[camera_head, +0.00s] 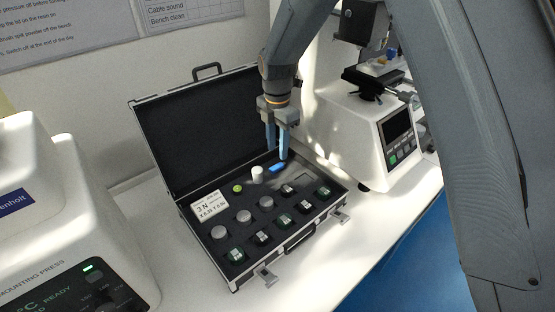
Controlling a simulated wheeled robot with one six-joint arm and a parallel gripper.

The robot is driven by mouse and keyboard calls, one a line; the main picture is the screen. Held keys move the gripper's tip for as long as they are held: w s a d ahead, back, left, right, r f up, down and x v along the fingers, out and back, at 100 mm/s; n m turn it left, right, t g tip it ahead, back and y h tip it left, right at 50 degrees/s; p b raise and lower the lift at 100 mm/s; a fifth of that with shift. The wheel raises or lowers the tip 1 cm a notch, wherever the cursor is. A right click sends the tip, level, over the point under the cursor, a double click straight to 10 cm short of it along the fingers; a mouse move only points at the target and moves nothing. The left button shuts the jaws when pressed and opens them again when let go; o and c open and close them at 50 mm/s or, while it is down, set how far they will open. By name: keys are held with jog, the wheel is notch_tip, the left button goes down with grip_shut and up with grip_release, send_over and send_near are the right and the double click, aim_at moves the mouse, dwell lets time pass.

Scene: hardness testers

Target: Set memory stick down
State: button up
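The memory stick seems to be the small blue piece (278,168) in the back right part of the open black case (291,247). It lies just below my gripper (278,153). My gripper points down over the case, with its two blue fingers apart and a gap between them. Nothing shows between the fingers. The fingertips look close to the blue piece, but I cannot tell whether they touch it.
The case holds a white cylinder (257,173), a green round piece (238,188), a white label card (209,206) and several metal samples. Its raised lid (200,130) stands behind. A white tester (365,140) is at right, a mounting press (75,225) at left.

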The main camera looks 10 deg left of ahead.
notch_tip(320, 180, up, 6)
jog(key=b, duration=0.1)
jog(key=shift+s, duration=0.1)
dwell(0.4)
